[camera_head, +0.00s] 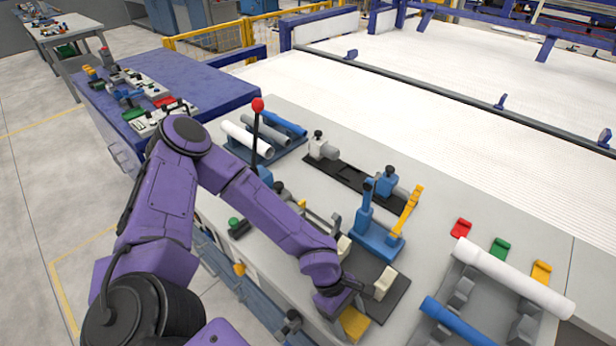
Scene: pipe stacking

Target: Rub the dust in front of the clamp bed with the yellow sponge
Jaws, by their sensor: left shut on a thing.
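My left gripper (345,302) is at the lower middle, low over the grey bench, seen from above and behind. It is shut on the yellow sponge (355,325), which shows as a yellow patch just below the gripper. Whether the sponge touches the surface cannot be told. Beside the gripper is a dark plate (398,297) with pale blocks near it, partly hidden by my wrist. A blue clamp (376,240) with a yellow handle stands just behind the plate. Which fixture is the clamp bed is unclear. I cannot make out the dust. My right gripper is not in view.
A red-knobbed lever (257,106) rises near pipes on a blue rack (272,150). A black rail (355,178) carries grey and blue fixtures. At right, a white pipe (512,278) and blue pipe (455,322) rest on grey supports.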

